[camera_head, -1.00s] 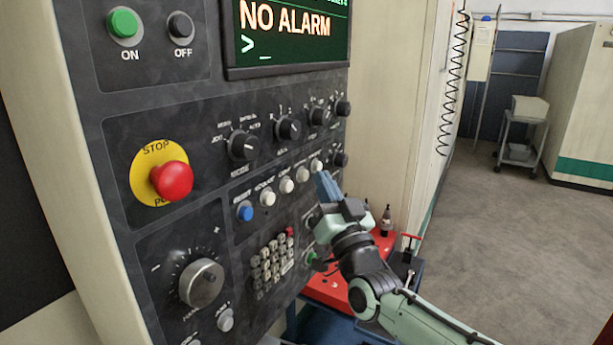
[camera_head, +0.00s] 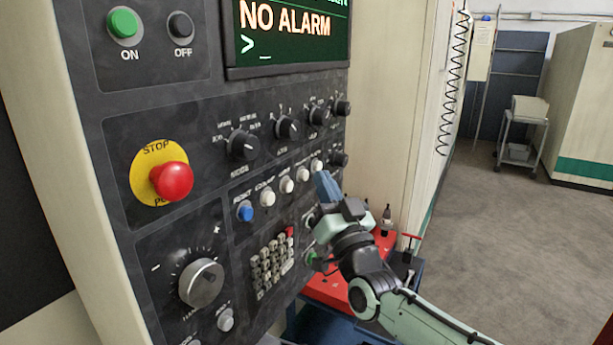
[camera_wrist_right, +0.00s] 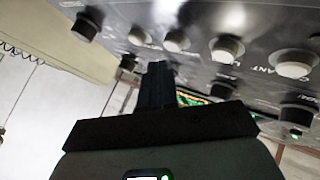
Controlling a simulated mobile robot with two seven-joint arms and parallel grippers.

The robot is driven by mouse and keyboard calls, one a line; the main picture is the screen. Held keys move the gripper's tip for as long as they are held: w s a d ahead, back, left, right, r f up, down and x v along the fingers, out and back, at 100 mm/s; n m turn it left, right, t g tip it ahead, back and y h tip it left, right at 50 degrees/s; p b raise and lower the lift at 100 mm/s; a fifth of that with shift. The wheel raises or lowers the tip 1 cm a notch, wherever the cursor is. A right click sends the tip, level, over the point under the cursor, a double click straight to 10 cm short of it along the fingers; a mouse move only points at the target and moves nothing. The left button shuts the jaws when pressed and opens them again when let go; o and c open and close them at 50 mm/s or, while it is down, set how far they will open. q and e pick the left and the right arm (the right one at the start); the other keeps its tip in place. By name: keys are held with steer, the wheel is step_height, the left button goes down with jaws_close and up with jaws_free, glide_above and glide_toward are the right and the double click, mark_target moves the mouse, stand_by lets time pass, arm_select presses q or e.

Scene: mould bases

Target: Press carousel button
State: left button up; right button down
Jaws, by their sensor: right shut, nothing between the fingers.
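The control panel carries a row of push buttons below its knobs: a blue button (camera_head: 245,211) at the left, then several white ones. The rightmost white button (camera_head: 317,165) is closest to my right gripper (camera_head: 325,184). The small labels are too blurred in the head view to show which button is the carousel one. My right gripper is shut and empty, its blue-grey fingers pointing up at the panel just below the right end of the row. In the right wrist view, its fingers (camera_wrist_right: 156,76) lie below two white buttons (camera_wrist_right: 177,40). I cannot tell whether they touch the panel.
A red stop button (camera_head: 171,181) on a yellow disc sticks out at the left. Several black knobs (camera_head: 243,146) sit above the row, and a keypad (camera_head: 271,262) is below it. A red-topped cart (camera_head: 330,291) stands beneath my right arm.

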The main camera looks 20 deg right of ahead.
steer(key=shift+w+a, duration=0.1)
stand_by(0.5)
steer(key=shift+w+a, duration=0.2)
steer(key=shift+w, duration=0.05)
